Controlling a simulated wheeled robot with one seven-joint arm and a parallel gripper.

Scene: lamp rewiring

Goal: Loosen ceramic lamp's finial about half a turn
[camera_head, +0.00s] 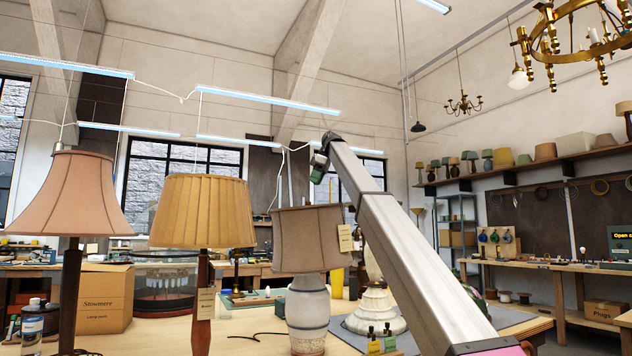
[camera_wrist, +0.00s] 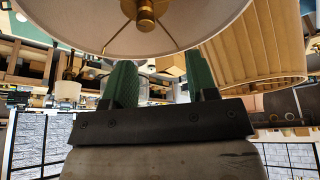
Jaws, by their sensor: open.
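The ceramic lamp (camera_head: 307,315) stands upright on the bench, with a pale banded body and a grey-beige shade (camera_head: 305,240) bearing a tag. Its finial is too small to make out in the head view. In the wrist view, which looks upside down, a brass finial (camera_wrist: 146,18) shows at the hub of a white-lined shade (camera_wrist: 200,22) with thin spokes. My gripper (camera_head: 318,172) is above the ceramic lamp's shade. In the wrist view its green fingers (camera_wrist: 161,78) are spread and empty, apart from the finial.
A pleated yellow lamp (camera_head: 203,212) and a pink-shaded lamp (camera_head: 78,195) stand to the left. A cardboard box (camera_head: 103,300) sits at left. A brass chandelier (camera_head: 570,40) hangs upper right.

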